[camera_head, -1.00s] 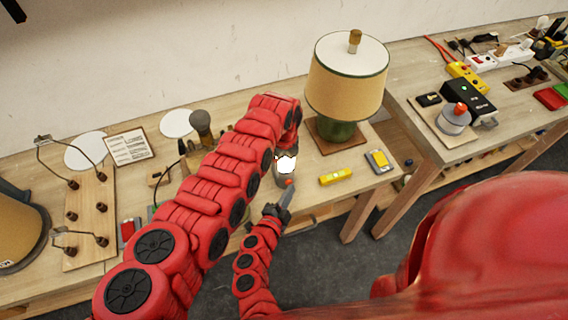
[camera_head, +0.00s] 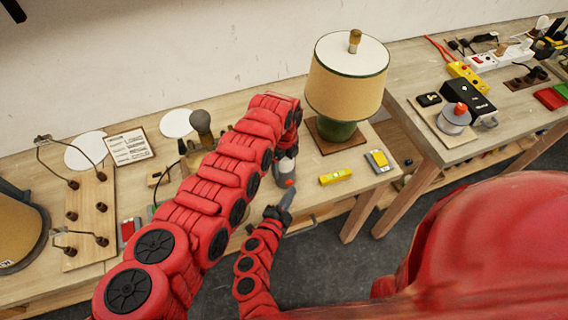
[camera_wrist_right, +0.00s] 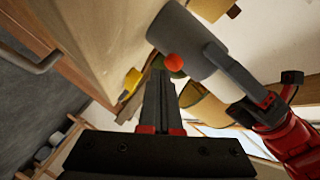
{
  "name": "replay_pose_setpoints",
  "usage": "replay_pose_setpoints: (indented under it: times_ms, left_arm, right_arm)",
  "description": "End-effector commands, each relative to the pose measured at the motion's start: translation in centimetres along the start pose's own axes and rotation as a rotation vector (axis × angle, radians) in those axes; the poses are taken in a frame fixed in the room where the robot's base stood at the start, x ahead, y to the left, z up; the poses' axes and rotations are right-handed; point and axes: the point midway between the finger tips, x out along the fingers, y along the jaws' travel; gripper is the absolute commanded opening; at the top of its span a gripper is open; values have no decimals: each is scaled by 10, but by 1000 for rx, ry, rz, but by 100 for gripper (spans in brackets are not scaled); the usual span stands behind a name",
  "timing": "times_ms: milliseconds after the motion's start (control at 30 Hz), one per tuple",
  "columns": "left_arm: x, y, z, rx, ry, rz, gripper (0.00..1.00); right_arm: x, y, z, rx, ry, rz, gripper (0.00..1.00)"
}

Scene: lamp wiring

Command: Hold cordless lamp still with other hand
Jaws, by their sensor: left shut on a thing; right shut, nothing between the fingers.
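The cordless lamp, a small grey cylinder (camera_head: 284,181) with an orange-red button, is at the front of the bench and shows unlit. In the right wrist view the cordless lamp (camera_wrist_right: 184,40) is large, with the round button on its side. My left gripper (camera_wrist_right: 228,68) is shut on the lamp, its dark finger along the grey body; in the head view my left arm partly hides this grip. My right gripper (camera_head: 287,196) is shut and empty, just in front of the lamp. In the right wrist view its fingertips (camera_wrist_right: 158,76) point just below the button, seemingly apart from it.
A table lamp with a tan shade (camera_head: 345,82) stands behind on a wooden square. A yellow level (camera_head: 335,177) and a yellow-grey device (camera_head: 378,160) lie right of the cordless lamp. A second bench (camera_head: 415,85) holds chargers and power strips. A gap separates the benches.

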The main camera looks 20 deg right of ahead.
Motion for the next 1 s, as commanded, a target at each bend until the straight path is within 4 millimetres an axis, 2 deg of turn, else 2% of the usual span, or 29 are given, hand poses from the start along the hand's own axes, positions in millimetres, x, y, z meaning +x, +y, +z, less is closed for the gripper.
replay_pose_setpoints:
  times_ms: [500,933,967,1000]
  left_arm:
    - [0,0,1,-1,-1,-1,14]
    - [0,0,1,-1,-1,-1,14]
    - [0,0,1,-1,-1,-1,86]
    - [0,0,1,-1,-1,-1,93]
  right_arm:
    - [-38,28,-26,-3,-2,1,0]
    - [-40,29,-29,-1,0,0,0]
    - [-40,29,-29,-1,0,0,0]
    - [-40,29,-29,-1,0,0,0]
